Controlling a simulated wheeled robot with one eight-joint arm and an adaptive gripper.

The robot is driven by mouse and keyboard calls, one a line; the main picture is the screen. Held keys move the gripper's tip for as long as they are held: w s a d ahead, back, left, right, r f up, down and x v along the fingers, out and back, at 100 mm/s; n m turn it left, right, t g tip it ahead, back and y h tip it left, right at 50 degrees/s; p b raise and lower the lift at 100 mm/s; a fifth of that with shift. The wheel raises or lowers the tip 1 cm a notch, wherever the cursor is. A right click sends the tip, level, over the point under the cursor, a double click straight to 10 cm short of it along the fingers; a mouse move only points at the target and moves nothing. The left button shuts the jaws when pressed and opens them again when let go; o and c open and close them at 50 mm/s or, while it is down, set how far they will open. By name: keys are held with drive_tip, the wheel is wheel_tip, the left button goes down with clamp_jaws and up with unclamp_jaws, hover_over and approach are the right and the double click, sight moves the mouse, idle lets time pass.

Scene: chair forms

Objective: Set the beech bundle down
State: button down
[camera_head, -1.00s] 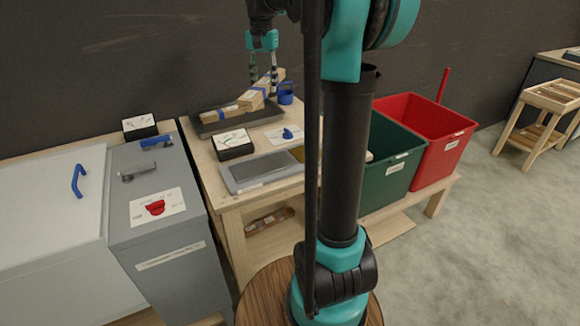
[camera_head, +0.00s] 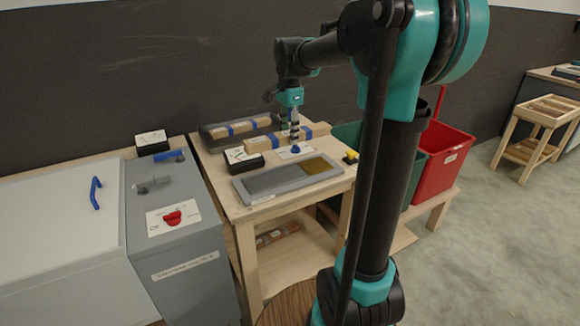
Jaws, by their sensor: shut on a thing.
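My gripper (camera_head: 293,133) is shut on the beech bundle (camera_head: 260,142), a pale wooden bundle with blue bands. The gripper points down and grips it near the middle. The bundle lies roughly level, running left to right, just in front of the dark tray (camera_head: 207,133). I cannot tell whether its underside touches anything. A second pale bundle (camera_head: 242,126) with blue bands lies in the dark tray. A grey tray (camera_head: 243,194) with a dark grey panel and a yellow-brown panel lies at the front of the wooden table (camera_head: 225,198).
A black box with a white card top (camera_head: 244,160) and a blue knob on a white card (camera_head: 295,150) are close by. A yellow and black item (camera_head: 350,157) sits at the table's right edge. Green (camera_head: 347,133) and red (camera_head: 446,160) bins stand right. A grey cabinet (camera_head: 175,250) stands left.

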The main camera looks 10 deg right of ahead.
sight(289, 173)
wheel_tip(289, 173, down, 12)
idle(0.5)
drive_tip(key=shift+f, duration=0.1)
drive_tip(key=c, duration=0.9)
unclamp_jaws()
wheel_tip(289, 173, up, 12)
drive_tip(key=shift+f, duration=0.1)
drive_tip(key=s+d+f+n+t, duration=0.1)
drive_tip(key=s+f+n, duration=0.3)
drive_tip(key=s+f, duration=0.3)
drive_tip(key=s+d+f+n+t, duration=0.1)
drive_tip(key=s+f+n, duration=0.4)
drive_tip(key=s+f, duration=0.1)
drive_tip(key=s+d+f+n+t, duration=0.2)
drive_tip(key=s+f+n, duration=0.3)
drive_tip(key=s+f, duration=0.2)
drive_tip(key=shift+s+f, duration=0.3)
drive_tip(key=shift+s, duration=0.65)
